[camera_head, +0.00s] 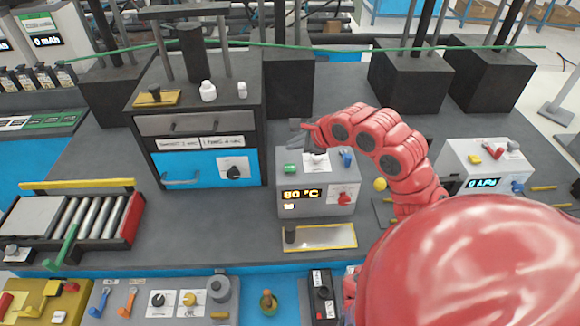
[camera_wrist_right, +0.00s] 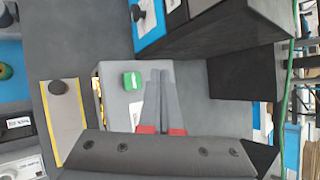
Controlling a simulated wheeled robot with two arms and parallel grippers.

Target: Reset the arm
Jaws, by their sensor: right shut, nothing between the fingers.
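My red right arm comes in from the right in the head view. Its gripper (camera_head: 303,132) is above the back of a grey control box (camera_head: 318,203) with a lit "80 °C" display. In the right wrist view the two grey fingers (camera_wrist_right: 161,75) lie together with nothing between them. They point across the box top, beside its green button (camera_wrist_right: 133,80). Whether the fingertips touch the box cannot be told. The box also carries a blue switch (camera_head: 347,158) and a red knob (camera_head: 345,198). My left gripper is not in view.
A black cabinet with a blue drawer (camera_head: 205,167) stands left of the box. A yellow-edged plate (camera_head: 325,237) lies in front of it. A roller tray (camera_head: 80,218) is at the left, another white display box (camera_head: 480,165) at the right. Dark blocks (camera_head: 410,80) stand behind.

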